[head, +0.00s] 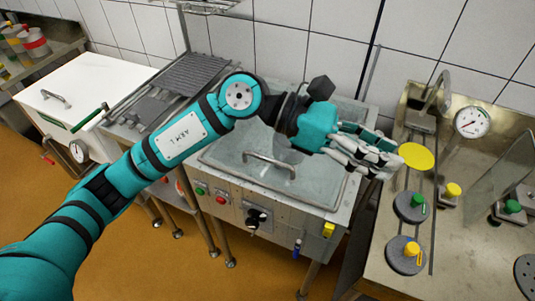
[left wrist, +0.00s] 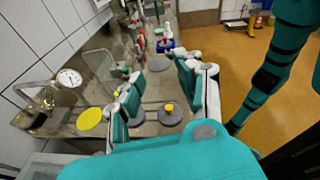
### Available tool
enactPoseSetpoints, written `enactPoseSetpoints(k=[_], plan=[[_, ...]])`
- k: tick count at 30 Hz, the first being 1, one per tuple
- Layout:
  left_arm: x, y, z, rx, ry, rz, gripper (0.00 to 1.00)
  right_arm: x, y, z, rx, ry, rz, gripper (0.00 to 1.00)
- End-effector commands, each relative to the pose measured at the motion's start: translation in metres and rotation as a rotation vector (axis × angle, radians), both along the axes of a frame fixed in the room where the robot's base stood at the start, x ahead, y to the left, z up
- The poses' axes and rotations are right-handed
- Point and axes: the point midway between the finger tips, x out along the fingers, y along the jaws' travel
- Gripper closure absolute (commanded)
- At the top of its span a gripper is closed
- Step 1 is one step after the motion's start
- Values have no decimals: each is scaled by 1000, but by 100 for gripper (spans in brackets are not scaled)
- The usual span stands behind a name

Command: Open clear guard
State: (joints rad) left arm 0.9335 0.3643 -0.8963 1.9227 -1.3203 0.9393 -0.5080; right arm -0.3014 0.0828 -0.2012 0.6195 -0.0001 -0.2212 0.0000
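A clear panel (head: 498,185) stands tilted on the steel table at the right, by a green knob. It also shows in the left wrist view (left wrist: 100,65). Another see-through cover (head: 235,155) with a bar handle (head: 269,160) lies over the steel basin in the middle. I cannot tell which one is the clear guard; both look closed or at rest. My left gripper (head: 372,158) reaches across above the basin's right side, near a yellow disc (head: 416,157). In the left wrist view its fingers (left wrist: 165,95) are spread with nothing between them. My right gripper is not in view.
The steel table holds a pressure gauge (head: 472,122), a grey disc with a green knob (head: 410,206) and one with a yellow knob (head: 405,255). A white chest (head: 85,95) stands at the left. Orange floor (head: 120,225) is open in front.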

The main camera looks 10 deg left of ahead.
Motion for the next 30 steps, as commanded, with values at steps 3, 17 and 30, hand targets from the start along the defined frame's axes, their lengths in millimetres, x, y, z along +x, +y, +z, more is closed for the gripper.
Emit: enactPoseSetpoints(k=[3,17,30], plan=[[42,44,-52,456,-327,-57,64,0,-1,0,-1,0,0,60],[133,194,-56,1249,-612,-41,64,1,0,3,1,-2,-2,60],[147,188,-141,1244,-608,-44,64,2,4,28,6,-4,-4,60]])
